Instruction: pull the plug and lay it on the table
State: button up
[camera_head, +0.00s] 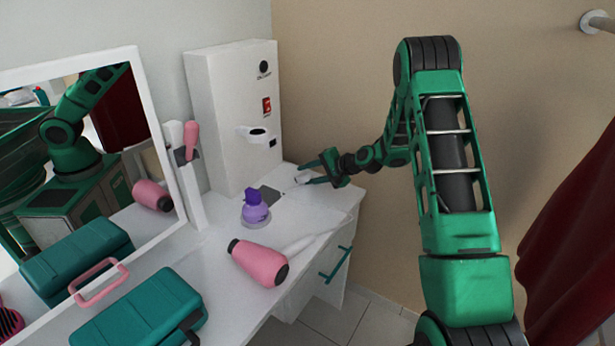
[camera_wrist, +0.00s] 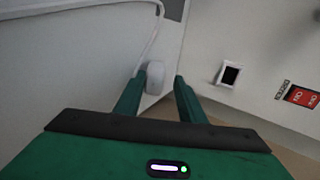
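My gripper (camera_head: 308,173) is low over the far end of the white table (camera_head: 215,255), beside the white wall box. In the wrist view its two green fingers (camera_wrist: 158,88) stand apart. The small white rounded plug (camera_wrist: 155,75), with a white cord running up from it, shows between the fingertips, close to the left one; a gap is left to the right finger. In the head view the plug (camera_head: 302,179) is a small pale shape by the fingers. I cannot tell whether it sits in a socket or lies loose.
A teal case (camera_head: 140,310) and a mirror (camera_head: 140,150) are at the left. A red curtain (camera_head: 575,220) hangs at the right.

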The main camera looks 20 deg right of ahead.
jog(key=shift+s+d+f, duration=0.15)
jog(key=shift+s+f, duration=0.05)
jog(key=shift+f, duration=0.1)
jog(key=shift+o, duration=0.5)
jog(key=shift+s+d+r, duration=0.15)
jog(key=shift+d+r, duration=0.05)
jog(key=shift+r, duration=0.5)
notch_tip(320, 180, up, 6)
jog(key=s+d, duration=0.1)
jog(key=s, duration=0.1)
jog(key=shift+d, duration=0.2)
jog(key=shift+r, duration=0.1)
